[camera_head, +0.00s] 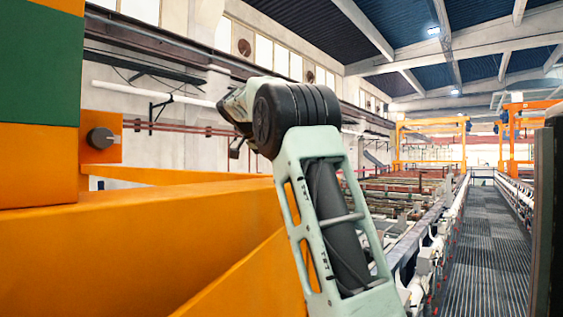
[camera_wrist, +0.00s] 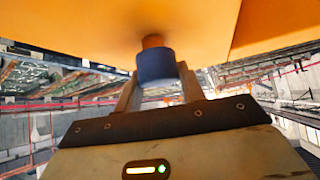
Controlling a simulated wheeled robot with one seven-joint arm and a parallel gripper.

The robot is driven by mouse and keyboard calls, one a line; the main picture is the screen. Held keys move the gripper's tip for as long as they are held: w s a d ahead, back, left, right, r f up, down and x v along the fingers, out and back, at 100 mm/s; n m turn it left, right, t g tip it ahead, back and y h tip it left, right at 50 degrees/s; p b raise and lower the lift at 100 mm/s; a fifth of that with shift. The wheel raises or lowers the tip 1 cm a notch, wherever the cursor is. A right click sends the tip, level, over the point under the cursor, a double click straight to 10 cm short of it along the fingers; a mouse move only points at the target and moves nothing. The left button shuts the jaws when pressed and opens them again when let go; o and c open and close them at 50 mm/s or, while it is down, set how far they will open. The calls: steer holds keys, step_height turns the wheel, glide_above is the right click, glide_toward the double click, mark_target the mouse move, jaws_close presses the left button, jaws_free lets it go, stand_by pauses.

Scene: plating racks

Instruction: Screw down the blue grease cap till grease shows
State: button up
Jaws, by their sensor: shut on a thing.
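The blue grease cap (camera_wrist: 156,68) shows in the wrist view, just under an orange surface (camera_wrist: 90,28). A short orange-brown stub (camera_wrist: 152,41) joins the cap to that surface. My gripper (camera_wrist: 157,90) is shut on the cap, one finger on each side of it. No grease can be made out around the cap; the picture is slightly blurred there. In the head view my arm reaches up and to the left, and neither the cap nor the fingertips can be seen clearly.
A large orange beam (camera_head: 150,240) fills the lower left of the head view. A dark knob (camera_head: 100,138) sits on an orange plate there. A grated walkway (camera_head: 485,250) runs clear along the right, beside rows of tanks (camera_head: 400,200). Orange gantries (camera_head: 430,140) stand far back.

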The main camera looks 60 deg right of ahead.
steer(key=shift+m, duration=0.4)
steer(key=shift+g, duration=0.3)
steer(key=o, duration=1)
steer(key=p+v, duration=0.4)
steer(key=v, duration=1.3)
steer(key=shift+w+r+p, duration=0.1)
steer(key=shift+r+p, duration=0.15)
steer(key=shift+p, duration=0.15)
